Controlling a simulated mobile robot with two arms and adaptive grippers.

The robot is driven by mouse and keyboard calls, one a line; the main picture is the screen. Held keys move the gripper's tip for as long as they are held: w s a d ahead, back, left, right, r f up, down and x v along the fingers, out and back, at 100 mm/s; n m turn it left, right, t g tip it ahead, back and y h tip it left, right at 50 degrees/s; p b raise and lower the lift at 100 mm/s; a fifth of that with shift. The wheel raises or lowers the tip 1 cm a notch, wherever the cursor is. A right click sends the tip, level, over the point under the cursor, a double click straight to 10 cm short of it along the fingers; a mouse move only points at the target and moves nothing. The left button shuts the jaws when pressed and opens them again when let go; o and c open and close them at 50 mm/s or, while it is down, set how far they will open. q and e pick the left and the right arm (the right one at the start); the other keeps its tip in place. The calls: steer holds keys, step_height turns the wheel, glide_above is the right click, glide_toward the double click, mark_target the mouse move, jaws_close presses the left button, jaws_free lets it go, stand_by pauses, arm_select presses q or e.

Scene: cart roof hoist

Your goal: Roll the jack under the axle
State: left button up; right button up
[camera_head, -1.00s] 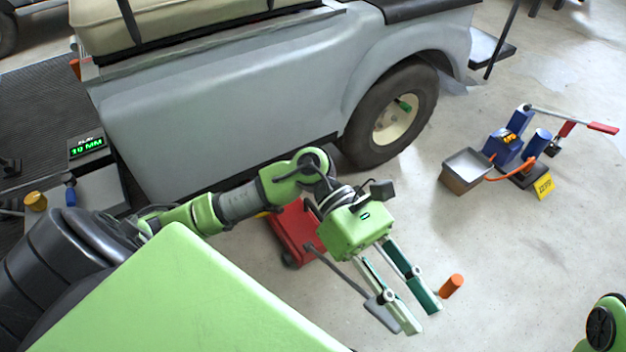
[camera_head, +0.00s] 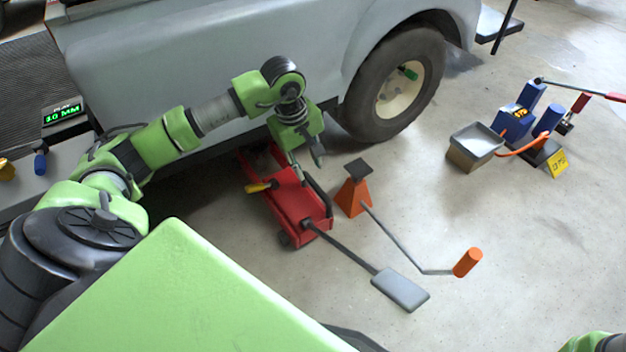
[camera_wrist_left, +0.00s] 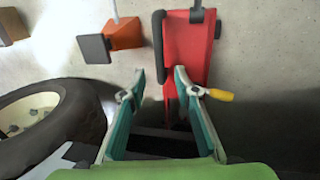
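The red jack (camera_head: 312,208) stands on the floor beside the vehicle, its far end close to the body's lower edge. It has a yellow knob (camera_head: 262,187), a black side bar, and a rod ending in a grey pedal (camera_head: 401,289). My left gripper (camera_head: 306,168) is over the jack's far part, pointing down. In the left wrist view its fingers (camera_wrist_left: 160,74) are spread, with the right fingertip overlapping the red jack (camera_wrist_left: 190,42) and the left one beside it. Nothing shows held between them. The axle is hidden behind the rear wheel (camera_head: 392,85) and body. My right gripper is out of view.
An orange stand (camera_head: 353,196) with a black top is right of the jack; its rod ends in an orange grip (camera_head: 467,262). A blue pump unit (camera_head: 520,120) with a grey tray (camera_head: 475,142) stands farther right.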

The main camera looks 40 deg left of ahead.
mark_target(314, 183)
arm_select(q)
steer(key=f+b, duration=0.1)
steer(key=f, duration=0.1)
steer(key=w+f+b, duration=0.1)
steer(key=f, duration=0.1)
steer(key=f+b, duration=0.1)
steer(key=f, duration=0.2)
steer(key=shift+w+d+b, duration=0.15)
steer(key=shift+d+b, duration=0.15)
steer(key=shift+b, duration=0.1)
steer(key=shift+c, duration=0.5)
jaws_close()
